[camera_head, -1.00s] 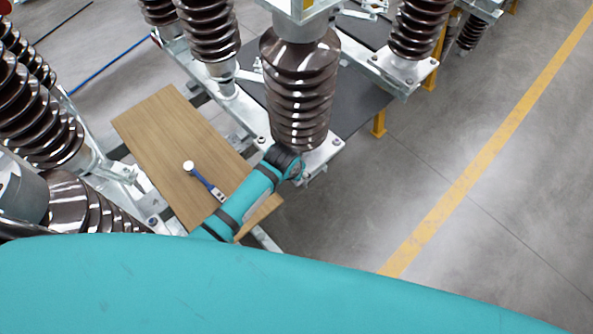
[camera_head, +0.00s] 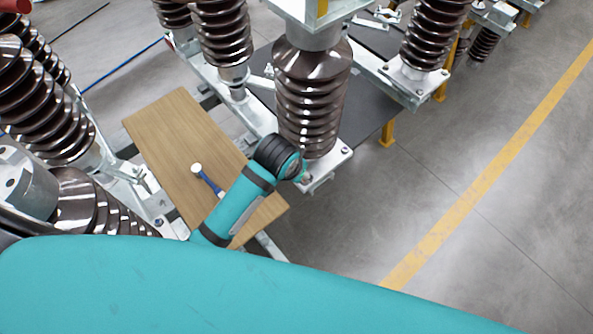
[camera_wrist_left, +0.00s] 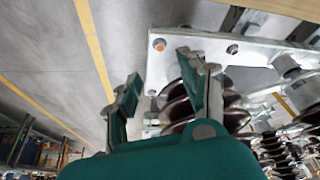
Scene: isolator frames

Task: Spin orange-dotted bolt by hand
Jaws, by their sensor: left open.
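The orange-dotted bolt (camera_wrist_left: 159,44) sits near the corner of a pale metal base plate (camera_wrist_left: 215,45) in the left wrist view. My left gripper (camera_wrist_left: 160,88) is open and empty, with its two fingers apart below the bolt in that picture. No contact with the bolt shows. In the head view my left arm reaches to the base plate (camera_head: 335,162) under a brown ribbed insulator (camera_head: 312,95). The arm's wrist hides most of the gripper and the near plate corner there. My right gripper is not in view.
A wooden board (camera_head: 165,125) lies left of the arm, with a blue-handled, white-headed hammer (camera_head: 208,182) on it. Other ribbed insulators (camera_head: 222,40) stand around on metal frames. Clear grey floor with a yellow line (camera_head: 480,180) lies to the right.

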